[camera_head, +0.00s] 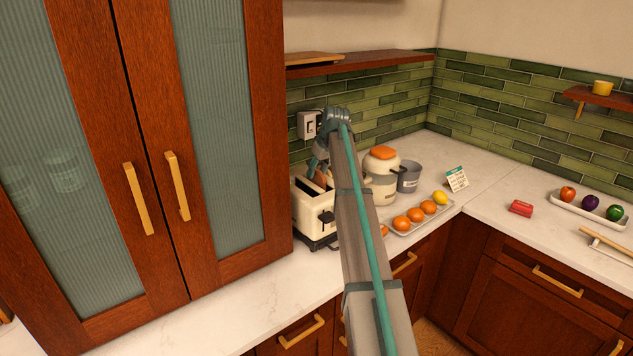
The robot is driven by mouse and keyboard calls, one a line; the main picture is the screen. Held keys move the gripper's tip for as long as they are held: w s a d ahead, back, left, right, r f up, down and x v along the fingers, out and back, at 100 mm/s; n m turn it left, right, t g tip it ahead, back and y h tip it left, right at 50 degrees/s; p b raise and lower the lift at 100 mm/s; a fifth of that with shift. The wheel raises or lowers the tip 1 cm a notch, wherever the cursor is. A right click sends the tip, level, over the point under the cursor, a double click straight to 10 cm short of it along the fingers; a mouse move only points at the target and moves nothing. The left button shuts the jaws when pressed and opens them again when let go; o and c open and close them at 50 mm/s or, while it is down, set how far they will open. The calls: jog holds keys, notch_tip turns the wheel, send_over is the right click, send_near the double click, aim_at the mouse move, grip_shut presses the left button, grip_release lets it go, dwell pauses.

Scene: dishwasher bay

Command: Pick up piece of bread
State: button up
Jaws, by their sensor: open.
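A cream toaster (307,212) stands on the counter beside the tall cabinet. A brown piece of bread (320,178) shows in its top, small and partly hidden. My gripper (317,172) is above the toaster, pointing down at the bread, with its jaws open. My arm covers the toaster's right side. Whether the fingers touch the bread or straddle it cannot be told from this view.
A tall cabinet (262,130) stands close on the left of the toaster. A cream jar (382,179), a grey pot (410,177) and a tray (424,222) of oranges and a lemon stand to the right. A wooden shelf (385,60) hangs above. The front-left counter (215,318) is clear.

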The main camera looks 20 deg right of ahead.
jog(key=shift+x, duration=0.95)
jog(key=shift+f, duration=0.1)
